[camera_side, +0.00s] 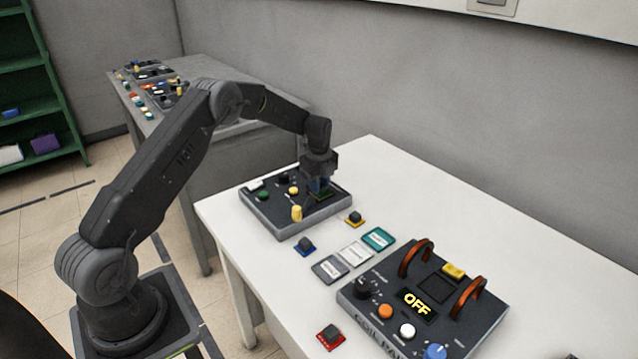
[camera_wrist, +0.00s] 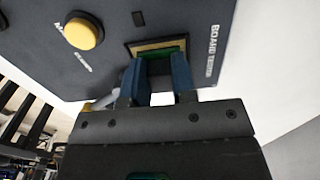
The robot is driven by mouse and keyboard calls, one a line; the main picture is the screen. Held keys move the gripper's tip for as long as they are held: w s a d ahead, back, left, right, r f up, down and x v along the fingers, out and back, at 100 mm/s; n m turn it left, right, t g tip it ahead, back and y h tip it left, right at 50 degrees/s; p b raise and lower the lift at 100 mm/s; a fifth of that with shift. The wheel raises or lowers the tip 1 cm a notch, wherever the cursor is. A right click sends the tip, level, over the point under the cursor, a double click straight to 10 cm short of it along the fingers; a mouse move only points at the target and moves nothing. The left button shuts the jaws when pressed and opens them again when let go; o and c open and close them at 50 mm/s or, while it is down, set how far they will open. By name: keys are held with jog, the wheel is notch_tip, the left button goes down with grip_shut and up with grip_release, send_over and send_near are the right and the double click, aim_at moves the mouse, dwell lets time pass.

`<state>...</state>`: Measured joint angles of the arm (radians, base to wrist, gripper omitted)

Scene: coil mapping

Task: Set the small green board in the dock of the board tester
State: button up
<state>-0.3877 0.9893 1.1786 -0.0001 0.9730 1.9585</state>
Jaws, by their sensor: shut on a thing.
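The board tester (camera_side: 262,213) is a dark grey panel on the near left part of the white table. It also fills the top of the wrist view (camera_wrist: 190,20), with its name printed near its right edge. Its dock (camera_wrist: 135,48) is a tan-edged rectangular recess. My gripper (camera_side: 320,188) is over the right side of the tester. Its blue fingers (camera_wrist: 158,75) are shut on the small green board (camera_wrist: 150,54), which shows as a green strip at the dock opening. The fingers hide part of the board, and I cannot tell whether it sits fully down.
A yellow knob (camera_wrist: 83,31) stands beside the dock. Several small cards and coloured blocks, including a teal one (camera_side: 378,239), lie between. The table's back right is clear.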

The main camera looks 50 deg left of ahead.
jog(key=o, duration=1.5)
jog(key=shift+c, duration=0.2)
jog(key=shift+r, duration=3.5)
